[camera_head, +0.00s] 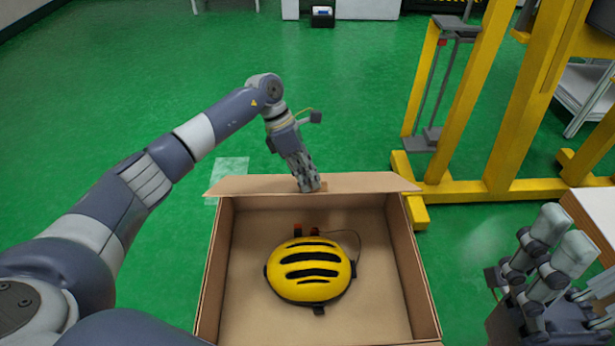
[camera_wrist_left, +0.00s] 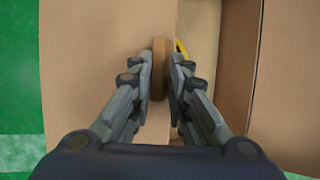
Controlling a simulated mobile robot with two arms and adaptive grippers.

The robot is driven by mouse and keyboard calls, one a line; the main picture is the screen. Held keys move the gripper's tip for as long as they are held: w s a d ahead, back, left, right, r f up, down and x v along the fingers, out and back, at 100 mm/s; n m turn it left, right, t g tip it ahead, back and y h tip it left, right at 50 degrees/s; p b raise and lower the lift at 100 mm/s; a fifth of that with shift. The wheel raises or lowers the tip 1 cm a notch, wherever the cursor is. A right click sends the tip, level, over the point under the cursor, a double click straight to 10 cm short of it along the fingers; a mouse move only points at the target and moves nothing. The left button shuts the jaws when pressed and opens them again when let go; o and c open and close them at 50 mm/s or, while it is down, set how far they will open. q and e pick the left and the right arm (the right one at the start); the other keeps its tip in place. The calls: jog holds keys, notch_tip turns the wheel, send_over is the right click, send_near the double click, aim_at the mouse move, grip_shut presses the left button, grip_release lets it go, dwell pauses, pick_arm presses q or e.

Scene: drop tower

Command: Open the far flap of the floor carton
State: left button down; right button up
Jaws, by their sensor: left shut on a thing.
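The floor carton (camera_head: 404,262) stands on the green floor, with a yellow helmet (camera_head: 309,270) with black vents inside it. The far flap (camera_head: 365,183) is a cardboard strip along the carton's far edge, tilted outward from the opening. My left gripper (camera_head: 308,187) reaches down onto the middle of this flap. In the left wrist view its fingers (camera_wrist_left: 160,85) are shut on a small brown tab (camera_wrist_left: 159,65) that stands up from the flap (camera_wrist_left: 100,70). My right gripper (camera_head: 535,275) is at the lower right, away from the carton, its fingers apart with nothing seen between them.
A yellow steel frame (camera_head: 500,110) stands on the floor to the right, its base close to the carton's far right corner. A pale box or table (camera_head: 595,215) is at the right edge.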

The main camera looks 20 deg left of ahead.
pick_arm(q)
jog(key=c, duration=1.6)
grip_release()
jog(key=shift+w+a+f, duration=0.3)
jog(key=shift+w, duration=0.05)
jog(key=shift+c, duration=0.2)
jog(key=shift+w+f, duration=0.1)
jog(key=shift+f, duration=0.05)
jog(key=shift+d, duration=0.1)
jog(key=v, duration=1.2)
jog(key=shift+d, duration=0.1)
